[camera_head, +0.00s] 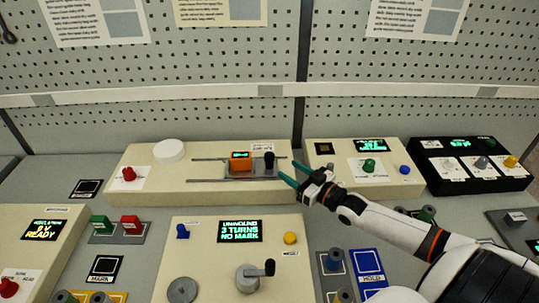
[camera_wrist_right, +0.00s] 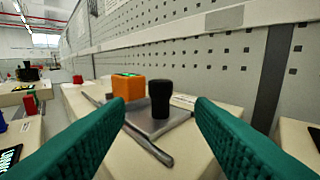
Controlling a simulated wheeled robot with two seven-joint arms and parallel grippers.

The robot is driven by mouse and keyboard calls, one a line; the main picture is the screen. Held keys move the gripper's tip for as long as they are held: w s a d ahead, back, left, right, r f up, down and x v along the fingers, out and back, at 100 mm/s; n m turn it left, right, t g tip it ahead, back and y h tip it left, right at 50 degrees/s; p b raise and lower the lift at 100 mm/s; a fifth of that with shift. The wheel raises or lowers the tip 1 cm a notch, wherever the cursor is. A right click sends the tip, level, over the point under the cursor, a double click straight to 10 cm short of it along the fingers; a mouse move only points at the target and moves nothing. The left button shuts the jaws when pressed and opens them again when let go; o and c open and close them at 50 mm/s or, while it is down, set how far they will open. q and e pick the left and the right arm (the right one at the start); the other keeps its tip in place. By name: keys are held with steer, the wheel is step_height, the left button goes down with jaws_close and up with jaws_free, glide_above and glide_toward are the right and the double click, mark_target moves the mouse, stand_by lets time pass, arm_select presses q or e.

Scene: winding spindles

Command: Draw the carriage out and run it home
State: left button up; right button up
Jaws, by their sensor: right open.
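The carriage (camera_head: 246,170) is a grey plate on two rails on a cream box (camera_head: 135,190) at the back middle. It bears an orange block (camera_head: 241,161) with a small green display and a black upright knob (camera_head: 269,160). My right gripper (camera_head: 288,175) is open and empty, just right of the knob. In the right wrist view the black knob (camera_wrist_right: 160,98) stands ahead between the two green fingers, apart from both, with the orange block (camera_wrist_right: 128,88) behind it to the left. My left gripper is not in view.
A front cream box has a display (camera_head: 240,231) reading "UNWOUND 3 TURNS NO MARK" and a crank (camera_head: 254,277). A cream box with a green knob (camera_head: 369,165) stands right of the carriage box. A black panel (camera_head: 470,165) is farther right. A pegboard wall (camera_head: 220,70) rises behind.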

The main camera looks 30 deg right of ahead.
mark_target(273, 160)
steer(key=x, duration=0.9)
steer(key=shift+w+p, duration=0.2)
steer(key=shift+p, duration=0.1)
steer(key=shift+a, duration=0.1)
jaws_close()
